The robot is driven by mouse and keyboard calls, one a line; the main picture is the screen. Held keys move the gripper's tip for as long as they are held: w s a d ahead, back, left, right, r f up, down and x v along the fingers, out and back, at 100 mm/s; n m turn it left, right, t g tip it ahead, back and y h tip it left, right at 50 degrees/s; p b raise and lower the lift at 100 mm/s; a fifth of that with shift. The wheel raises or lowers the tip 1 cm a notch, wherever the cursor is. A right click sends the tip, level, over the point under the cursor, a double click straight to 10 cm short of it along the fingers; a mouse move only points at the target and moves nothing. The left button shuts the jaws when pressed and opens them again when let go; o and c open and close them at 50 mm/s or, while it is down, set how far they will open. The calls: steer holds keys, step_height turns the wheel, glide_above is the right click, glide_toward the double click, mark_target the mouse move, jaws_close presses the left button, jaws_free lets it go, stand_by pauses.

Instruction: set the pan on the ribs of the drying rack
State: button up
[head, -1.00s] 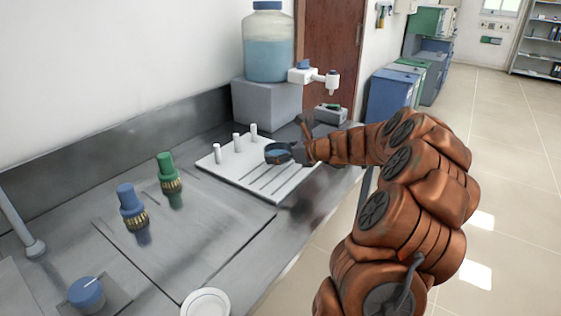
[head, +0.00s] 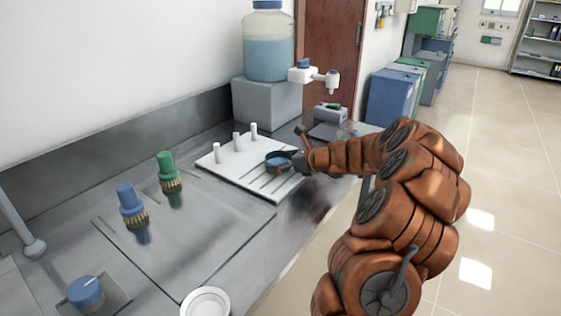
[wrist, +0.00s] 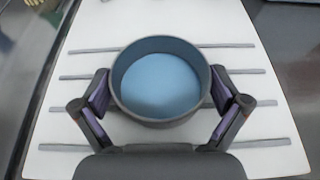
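The pan (head: 279,164) is a small round dark-rimmed dish with a blue inside. In the wrist view the pan (wrist: 160,82) is level between the two fingers of my gripper (wrist: 161,85), whose pads meet its left and right sides. The drying rack (head: 222,170) is a white board with thin dark ribs and several white pegs along its back edge. The pan is over the ribbed part, low; I cannot tell whether it touches the ribs. Ribs (wrist: 270,143) show on both sides of the pan. My gripper (head: 292,160) reaches in from the right.
Green (head: 169,172) and blue (head: 131,205) valve knobs stand left of the rack. A large bottle (head: 268,45) with a tap sits on a grey block (head: 266,101) behind it. A white round dish (head: 205,302) is at the front edge. The bench between is clear.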

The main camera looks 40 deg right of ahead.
steer(key=shift+r, duration=0.1)
steer(key=shift+s+d+r, duration=0.15)
steer(key=shift+s, duration=0.05)
steer(key=v, duration=1.1)
steer(key=shift+s, duration=0.3)
